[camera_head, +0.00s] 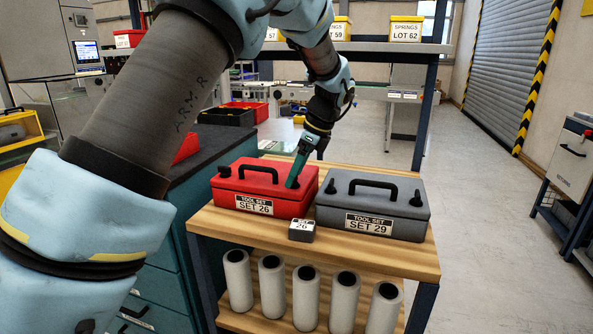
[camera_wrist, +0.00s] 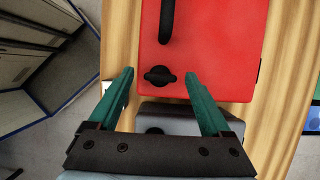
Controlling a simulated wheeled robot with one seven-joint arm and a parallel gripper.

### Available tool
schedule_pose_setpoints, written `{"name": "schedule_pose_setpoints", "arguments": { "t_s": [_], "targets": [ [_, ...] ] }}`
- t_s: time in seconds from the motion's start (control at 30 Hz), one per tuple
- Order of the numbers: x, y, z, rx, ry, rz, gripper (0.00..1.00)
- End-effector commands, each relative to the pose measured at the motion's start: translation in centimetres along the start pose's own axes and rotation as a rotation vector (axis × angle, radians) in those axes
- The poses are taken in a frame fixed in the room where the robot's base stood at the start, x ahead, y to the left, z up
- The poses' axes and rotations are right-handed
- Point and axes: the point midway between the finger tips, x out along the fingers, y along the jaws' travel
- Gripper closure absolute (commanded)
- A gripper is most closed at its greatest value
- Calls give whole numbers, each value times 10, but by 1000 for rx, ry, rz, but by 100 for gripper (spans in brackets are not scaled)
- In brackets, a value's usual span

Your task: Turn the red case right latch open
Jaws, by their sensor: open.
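The red case (camera_head: 262,186), labelled SET 26, lies closed on the wooden top of a bench. Its left latch (camera_head: 224,171) and black handle show in the head view; its right latch is hidden behind my gripper (camera_head: 293,183). In the wrist view, the right latch (camera_wrist: 160,76) is a black knob near the end of the red lid (camera_wrist: 215,45). Its wing lies roughly crosswise, along the line between my fingers. My gripper (camera_wrist: 158,77) is open, with one green fingertip on each side of the latch, apparently apart from it.
A grey case (camera_head: 372,208), labelled SET 29, stands close to the right of the red one, below my fingers in the wrist view (camera_wrist: 182,122). A small dark block (camera_head: 302,231) sits in front. White cylinders (camera_head: 303,298) stand on the shelf below.

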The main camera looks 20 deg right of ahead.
Motion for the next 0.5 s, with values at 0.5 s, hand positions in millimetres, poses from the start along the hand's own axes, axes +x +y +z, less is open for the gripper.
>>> {"name": "schedule_pose_setpoints", "arguments": {
  "t_s": [0.5],
  "targets": [
    [1, 0, 0, 0, 0, -1, 43]
  ]
}}
